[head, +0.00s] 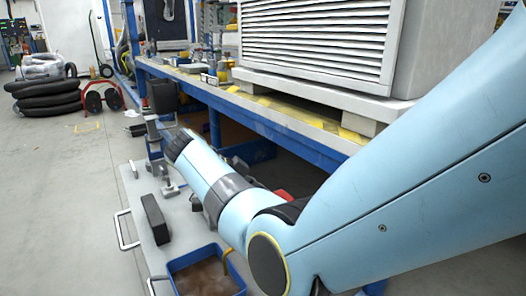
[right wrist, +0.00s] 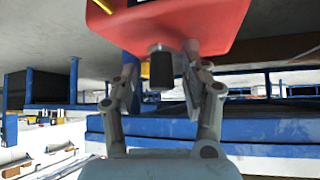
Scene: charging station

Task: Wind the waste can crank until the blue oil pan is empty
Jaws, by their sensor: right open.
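The blue oil pan (head: 180,267) sits at the bottom of the head view, with brown oil in it. The red waste can (right wrist: 215,18) fills the top of the right wrist view; a small red patch (head: 282,195) shows beyond my arm in the head view. A short dark crank handle (right wrist: 161,70) hangs below the can. My right gripper (right wrist: 160,62) is open, with one finger on each side of the handle. I cannot tell whether either finger touches it. In the head view I cannot make out its fingers clearly. My left gripper is not in view.
A blue-framed workbench (head: 205,92) carries a large louvred grey unit (head: 318,40). A low grey platform (head: 130,195) with metal handles holds a black block (head: 156,219). Stacked black tyres or hoses (head: 48,98) lie at the far left.

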